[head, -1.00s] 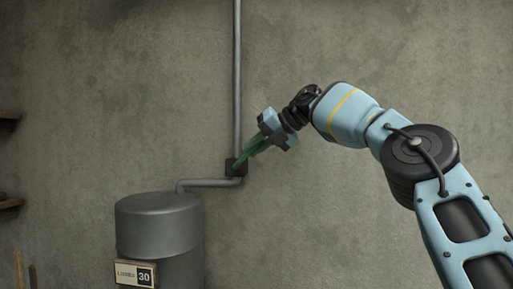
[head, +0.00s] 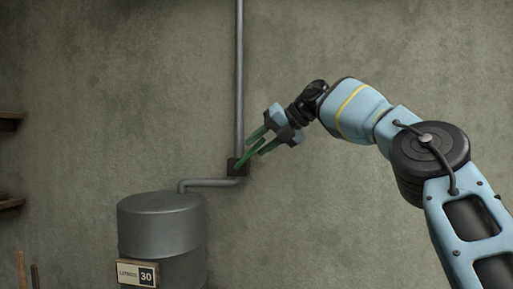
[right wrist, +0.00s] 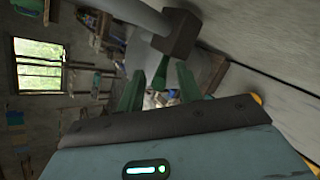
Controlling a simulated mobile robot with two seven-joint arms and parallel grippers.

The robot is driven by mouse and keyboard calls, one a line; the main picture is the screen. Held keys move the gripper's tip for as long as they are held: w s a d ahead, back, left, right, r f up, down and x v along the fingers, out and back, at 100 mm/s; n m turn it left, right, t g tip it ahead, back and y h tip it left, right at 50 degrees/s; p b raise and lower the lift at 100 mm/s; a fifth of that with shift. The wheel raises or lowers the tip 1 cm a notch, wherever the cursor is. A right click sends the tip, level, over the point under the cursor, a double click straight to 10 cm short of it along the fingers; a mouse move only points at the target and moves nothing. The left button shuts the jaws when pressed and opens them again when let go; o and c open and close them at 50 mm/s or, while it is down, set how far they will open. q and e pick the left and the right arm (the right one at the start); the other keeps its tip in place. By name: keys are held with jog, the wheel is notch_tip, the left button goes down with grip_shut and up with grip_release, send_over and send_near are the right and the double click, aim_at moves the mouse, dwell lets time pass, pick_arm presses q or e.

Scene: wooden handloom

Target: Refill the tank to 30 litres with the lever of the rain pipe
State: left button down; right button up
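The grey tank (head: 160,222) stands against the wall in the lower left of the head view. Its plate (head: 137,274) shows the number 30. The rain pipe (head: 239,75) comes down the wall to a dark valve block (head: 237,167), then bends left to the tank. The green lever (head: 248,156) slants up and right from the block. My right gripper (head: 253,142) is open at the lever's upper end. In the right wrist view the lever (right wrist: 161,73) shows between the two spread green fingers, apart from both. My left gripper is not in view.
Wooden shelves (head: 10,121) show at the left edge of the head view. The wall right of the pipe is bare. The right wrist view shows a window (right wrist: 38,65) and cluttered shelving in the background.

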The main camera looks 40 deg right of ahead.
jog(key=v, duration=0.6)
jog(key=shift+s+r, duration=0.1)
jog(key=shift+s, duration=0.1)
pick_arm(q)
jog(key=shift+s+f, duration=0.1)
